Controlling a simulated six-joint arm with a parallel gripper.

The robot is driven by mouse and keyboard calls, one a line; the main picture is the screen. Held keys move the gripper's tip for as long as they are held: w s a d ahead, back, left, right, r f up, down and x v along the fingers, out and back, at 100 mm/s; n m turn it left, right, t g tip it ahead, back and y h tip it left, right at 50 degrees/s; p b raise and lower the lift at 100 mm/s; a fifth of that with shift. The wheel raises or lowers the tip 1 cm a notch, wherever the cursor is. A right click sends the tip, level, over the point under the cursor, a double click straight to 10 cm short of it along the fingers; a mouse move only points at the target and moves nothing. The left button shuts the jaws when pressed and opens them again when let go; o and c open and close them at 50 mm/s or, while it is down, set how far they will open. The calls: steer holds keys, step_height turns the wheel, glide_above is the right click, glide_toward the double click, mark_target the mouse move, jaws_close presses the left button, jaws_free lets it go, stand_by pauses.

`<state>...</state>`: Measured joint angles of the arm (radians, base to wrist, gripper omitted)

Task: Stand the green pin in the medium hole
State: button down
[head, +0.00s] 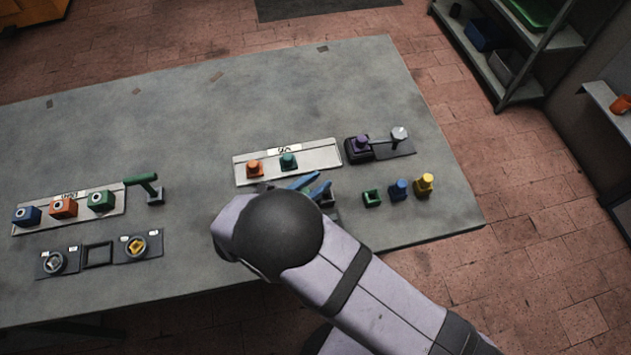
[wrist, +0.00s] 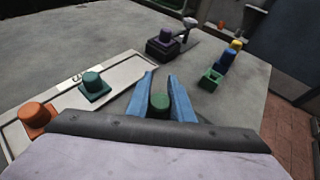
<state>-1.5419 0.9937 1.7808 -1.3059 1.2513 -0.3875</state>
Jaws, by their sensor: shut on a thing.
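My gripper (head: 308,184) reaches over the table's near side, just in front of the pale right-hand tray. In the wrist view its blue fingers (wrist: 161,76) are shut on the green pin (wrist: 159,103), whose rounded top shows between them. The pin is hidden in the head view, and its lower end is hidden in both. I cannot tell which opening is the medium hole. At the left, a blue block (head: 27,216), an orange block (head: 63,208) and a green block (head: 101,201) have pale rings on them.
The pale tray (head: 325,150) holds an orange piece (head: 254,168) and a teal piece (head: 288,161). Right of my gripper stand a green open holder (head: 372,198), a blue piece (head: 399,190) and a yellow piece (head: 424,184). A purple-topped device (head: 360,144) is behind.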

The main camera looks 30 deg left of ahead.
steer(key=shift+f, duration=0.35)
stand_by(0.3)
steer(key=c, duration=1.5)
jaws_free()
steer(key=shift+f, duration=0.1)
steer(key=shift+d+f+b, duration=0.1)
steer(key=shift+d+b, duration=0.05)
steer(key=shift+b, duration=0.15)
steer(key=shift+a+b+v, duration=0.15)
steer(key=shift+b+v, duration=0.35)
steer(key=shift+v, duration=1.45)
steer(key=shift+a+b+v, duration=0.1)
steer(key=shift+b+v, duration=0.4)
steer(key=shift+v, duration=1.4)
steer(key=shift+w+r, duration=0.15)
steer(key=shift+r, duration=0.05)
